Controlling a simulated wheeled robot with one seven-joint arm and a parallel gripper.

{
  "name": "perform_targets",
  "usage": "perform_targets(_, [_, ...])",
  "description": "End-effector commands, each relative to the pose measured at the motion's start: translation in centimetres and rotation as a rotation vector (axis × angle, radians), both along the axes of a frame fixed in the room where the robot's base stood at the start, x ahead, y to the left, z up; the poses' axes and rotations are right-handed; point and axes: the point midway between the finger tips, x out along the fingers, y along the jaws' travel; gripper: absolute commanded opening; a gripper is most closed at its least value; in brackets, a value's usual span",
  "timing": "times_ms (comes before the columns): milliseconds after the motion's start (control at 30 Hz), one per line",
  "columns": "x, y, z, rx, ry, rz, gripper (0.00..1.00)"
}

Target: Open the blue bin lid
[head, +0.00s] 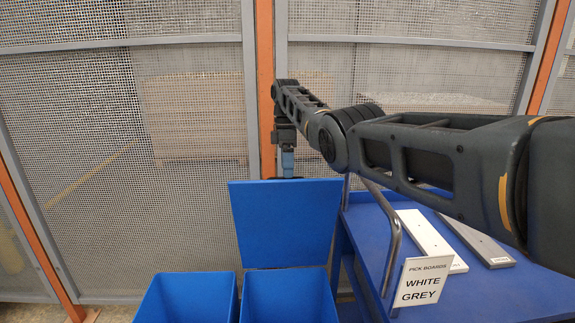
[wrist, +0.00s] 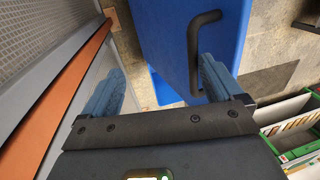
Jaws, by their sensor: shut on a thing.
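The blue bin lid (head: 283,223) stands raised, close to upright, at the back edge of the right blue bin (head: 289,298), whose top is uncovered. In the wrist view the lid (wrist: 178,30) fills the upper middle, with a black bar handle (wrist: 193,45) on it. My gripper (head: 287,165) is behind the lid's top edge, its tips hidden in the head view. In the wrist view my gripper (wrist: 163,68) has its fingers apart, with the handle's lower end beside the right finger. The exact contact is hard to see.
A second open blue bin (head: 187,299) stands left of it. A blue cart (head: 490,290) on the right carries a white board (head: 431,240), a grey board (head: 478,243) and a sign (head: 421,282). A mesh fence (head: 190,110) with an orange post (head: 265,90) stands close behind.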

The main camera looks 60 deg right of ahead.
Motion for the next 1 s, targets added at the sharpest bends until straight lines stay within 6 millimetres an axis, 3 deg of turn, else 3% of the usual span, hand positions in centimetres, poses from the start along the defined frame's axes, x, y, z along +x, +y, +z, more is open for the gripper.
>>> perform_targets(33, [-0.1,0.2,-1.4,0.007,0.007,0.001,0.62])
perform_targets(100, [0.0,0.1,-0.1,0.004,0.004,0.001,0.38])
perform_targets(300, [0.3,-0.5,4.2,-0.001,-0.002,0.001,0.38])
perform_targets(500, [0.5,-0.8,6.9,-0.003,-0.006,0.000,0.38])
perform_targets(1000, [0.5,-0.9,7.8,-0.004,-0.008,0.000,0.38])
